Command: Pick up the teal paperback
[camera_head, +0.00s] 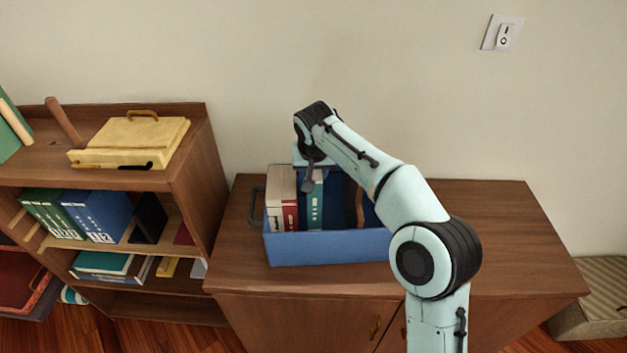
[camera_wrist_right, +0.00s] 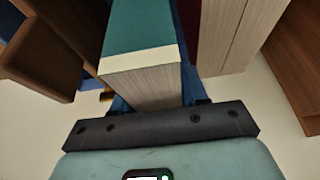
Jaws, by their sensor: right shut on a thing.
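The teal paperback (camera_head: 315,207) stands upright in the blue bin (camera_head: 330,248) on the brown cabinet, beside a red and a cream book. My right gripper (camera_head: 312,176) reaches down over the bin from above and is shut on the teal paperback. In the right wrist view the teal paperback (camera_wrist_right: 140,28) sits between the fingers, its pale page edge facing the camera. The fingers are mostly hidden by the book and the gripper body. My left gripper is not in view.
A red book (camera_head: 290,216) and a cream book (camera_head: 276,190) stand at the bin's left end. A brown divider or book (camera_head: 360,208) stands to the right. A bookshelf (camera_head: 190,160) with several books is at left. The cabinet top (camera_head: 490,230) is clear at right.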

